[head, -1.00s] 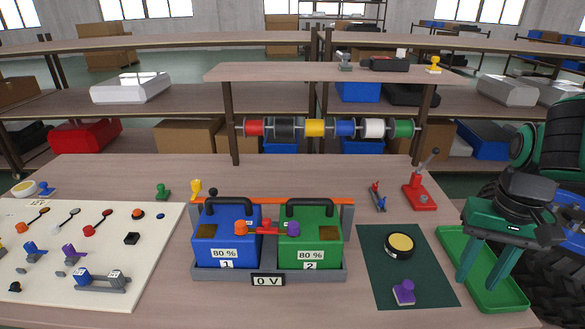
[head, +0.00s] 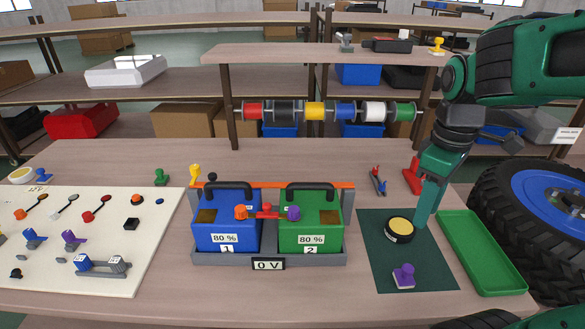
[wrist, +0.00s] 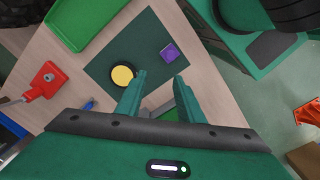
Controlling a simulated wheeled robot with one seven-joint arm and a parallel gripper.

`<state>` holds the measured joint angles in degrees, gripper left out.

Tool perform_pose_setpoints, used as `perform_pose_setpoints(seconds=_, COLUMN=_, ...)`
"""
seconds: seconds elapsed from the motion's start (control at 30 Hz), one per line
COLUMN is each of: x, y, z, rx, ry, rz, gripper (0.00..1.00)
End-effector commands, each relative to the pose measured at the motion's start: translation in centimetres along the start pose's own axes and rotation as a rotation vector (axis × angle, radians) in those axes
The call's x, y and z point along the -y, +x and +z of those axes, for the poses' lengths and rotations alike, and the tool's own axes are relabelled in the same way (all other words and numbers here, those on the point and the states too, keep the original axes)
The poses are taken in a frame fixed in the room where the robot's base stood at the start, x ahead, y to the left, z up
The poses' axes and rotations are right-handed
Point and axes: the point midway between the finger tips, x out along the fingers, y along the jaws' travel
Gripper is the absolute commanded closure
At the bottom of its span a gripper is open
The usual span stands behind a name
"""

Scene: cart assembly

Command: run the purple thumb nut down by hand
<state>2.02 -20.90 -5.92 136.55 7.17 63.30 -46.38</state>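A purple thumb nut (head: 293,212) sits on the green battery (head: 309,236) marked 2, at the right end of a red link bar (head: 267,211). An orange nut (head: 241,212) sits at the bar's left end, on the blue battery (head: 227,236) marked 1. I cannot tell how far down the purple nut is. My gripper (head: 425,217) points down over the right part of the dark green mat, well right of the batteries. In the wrist view its two fingers (wrist: 160,78) are apart with nothing between them.
On the mat (head: 378,268) are a round yellow-topped button (head: 399,229) and a purple-based piece (head: 403,276). An empty green tray (head: 482,252) lies to the right. A red lever tool (head: 412,177) stands behind. A white board (head: 85,285) with several parts lies at left.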

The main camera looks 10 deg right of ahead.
Motion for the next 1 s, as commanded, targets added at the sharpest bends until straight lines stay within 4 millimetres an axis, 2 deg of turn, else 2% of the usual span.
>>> perform_pose_setpoints(seconds=0.03, x=0.3, y=-0.5, z=-1.8, rx=0.002, ry=-0.15, rz=0.002, gripper=0.66)
perform_pose_setpoints(seconds=0.27, x=3.1, y=-2.4, z=-9.6, rx=0.002, ry=-0.888, rz=0.008, gripper=0.66)
perform_pose_setpoints(seconds=0.4, x=5.9, y=-3.4, z=-14.2, rx=-0.001, ry=-1.341, rz=0.008, gripper=0.66)
perform_pose_setpoints(seconds=0.6, x=10.6, y=-4.5, z=-19.4, rx=-0.011, ry=-1.925, rz=0.006, gripper=0.66)
perform_pose_setpoints(seconds=0.8, x=14.0, y=-5.0, z=-22.3, rx=-0.022, ry=-2.284, rz=0.007, gripper=0.66)
perform_pose_setpoints(seconds=1.0, x=15.0, y=-4.8, z=-23.0, rx=-0.026, ry=-2.388, rz=0.007, gripper=0.66)
